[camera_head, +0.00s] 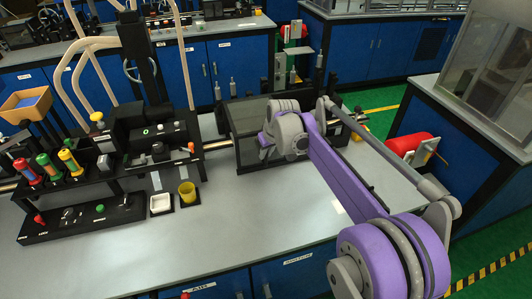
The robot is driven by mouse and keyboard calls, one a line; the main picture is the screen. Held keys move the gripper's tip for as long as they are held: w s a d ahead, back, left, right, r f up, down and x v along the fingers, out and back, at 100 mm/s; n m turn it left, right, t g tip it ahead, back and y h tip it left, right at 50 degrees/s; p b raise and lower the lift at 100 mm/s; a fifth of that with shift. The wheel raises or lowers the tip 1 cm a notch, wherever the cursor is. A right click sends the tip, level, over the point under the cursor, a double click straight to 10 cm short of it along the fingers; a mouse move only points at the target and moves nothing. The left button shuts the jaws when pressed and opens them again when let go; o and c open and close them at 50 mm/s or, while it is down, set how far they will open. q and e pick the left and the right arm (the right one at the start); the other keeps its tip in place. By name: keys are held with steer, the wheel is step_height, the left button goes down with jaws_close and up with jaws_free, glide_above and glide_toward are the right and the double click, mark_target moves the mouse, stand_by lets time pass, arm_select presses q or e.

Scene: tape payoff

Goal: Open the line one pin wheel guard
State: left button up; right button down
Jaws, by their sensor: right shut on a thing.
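A dark, smoky box-shaped cover (238,119), which looks like the pin wheel guard, stands on the bench at the middle of the head view. My right arm, purple and grey, reaches in from the lower right and crosses in front of it. My right gripper (264,143) is at the guard's front side and is shut on it. The fingertips and the part they hold are mostly hidden by my wrist. The guard appears to be down over what it covers; its inside is too dark to make out. My left gripper is not in view.
A red cylinder (409,143) is right of the bench. The bench front (250,230) is mostly clear.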

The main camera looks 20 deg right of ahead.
steer(key=d+p, duration=0.1)
steer(key=d, duration=1.4)
steer(key=shift+w+d+p, duration=0.15)
steer(key=shift+w+p, duration=0.1)
steer(key=shift+p, duration=0.15)
steer(key=c, duration=0.9)
jaws_free()
steer(key=v, duration=1)
steer(key=shift+s+r, duration=0.15)
steer(key=shift+r, duration=0.25)
